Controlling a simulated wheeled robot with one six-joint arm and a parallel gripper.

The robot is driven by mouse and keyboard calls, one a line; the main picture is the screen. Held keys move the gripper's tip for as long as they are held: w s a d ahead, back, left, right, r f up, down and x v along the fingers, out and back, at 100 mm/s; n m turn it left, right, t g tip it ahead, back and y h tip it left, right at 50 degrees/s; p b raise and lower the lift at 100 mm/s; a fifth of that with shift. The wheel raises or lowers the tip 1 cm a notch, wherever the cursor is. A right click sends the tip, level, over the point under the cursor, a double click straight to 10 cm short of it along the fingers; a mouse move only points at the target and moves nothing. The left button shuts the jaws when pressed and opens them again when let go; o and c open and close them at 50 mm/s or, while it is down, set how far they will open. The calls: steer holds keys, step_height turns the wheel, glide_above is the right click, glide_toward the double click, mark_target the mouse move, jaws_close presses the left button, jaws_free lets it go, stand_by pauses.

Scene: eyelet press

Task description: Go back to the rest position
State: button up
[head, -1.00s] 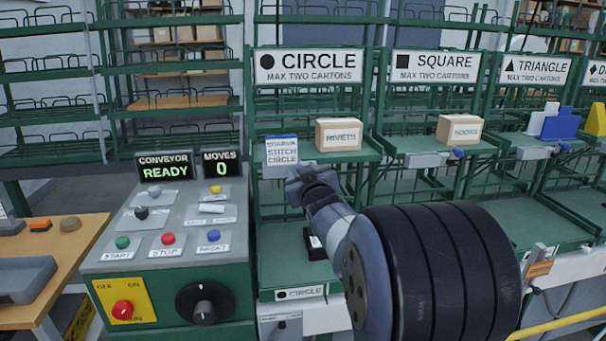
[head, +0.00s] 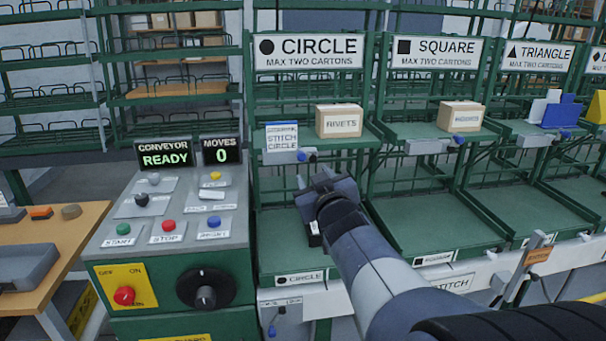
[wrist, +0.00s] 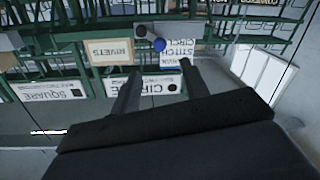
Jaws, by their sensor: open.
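My gripper (head: 318,188) is at the end of my arm, in front of the circle bay and above its lower green shelf, in the head view. In the wrist view, which is upside down, its two fingers (wrist: 158,82) stand apart with nothing between them. Beyond the fingers show the CIRCLE sign (wrist: 145,86), the rivets carton (wrist: 110,51) and a blue knob (wrist: 159,45). A small black object (head: 314,234) with a white label sits on the lower shelf, partly hidden by my gripper.
The control console (head: 170,235) stands to the left, with its displays reading READY and 0. The rivets carton (head: 340,121) and another carton (head: 460,116) sit on upper shelves. A wooden table (head: 75,240) is at far left. The square bay's lower shelf (head: 435,222) is bare.

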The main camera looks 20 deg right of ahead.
mark_target(302, 157)
stand_by(0.3)
steer(key=x, duration=1.1)
steer(key=shift+s+r+p, duration=0.1)
steer(key=shift+r+p, duration=0.05)
steer(key=shift+p, duration=0.2)
steer(key=shift+s, duration=0.1)
